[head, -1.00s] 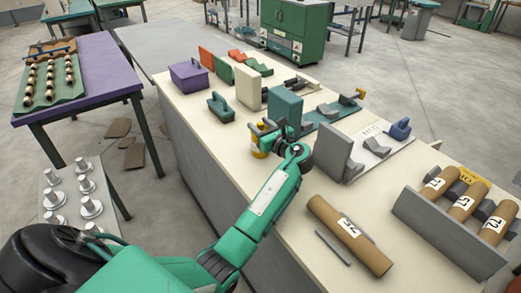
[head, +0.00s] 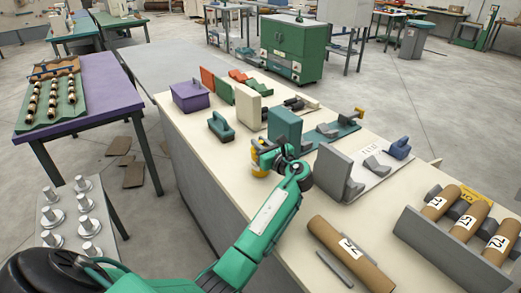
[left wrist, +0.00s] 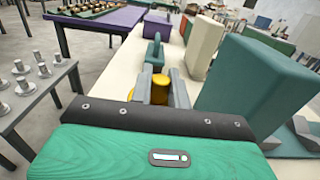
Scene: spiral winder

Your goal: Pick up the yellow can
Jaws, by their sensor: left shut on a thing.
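The yellow can (head: 259,170) stands near the left edge of the cream-topped bench, partly hidden by my gripper. It also shows in the left wrist view (left wrist: 160,90), between the two grey fingers. My left gripper (head: 263,156) is shut on the can, with a finger on each side of it. The can's lower part is hidden in the left wrist view, and I cannot tell whether its base touches the bench. My right gripper is in neither view.
Behind the can stand a green-handled tool (head: 221,126) and a purple box (head: 190,96). A teal block (head: 284,128) stands close to the gripper's right. A brown tube (head: 349,252) lies at the front, near a grey rack (head: 452,262) of labelled tubes.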

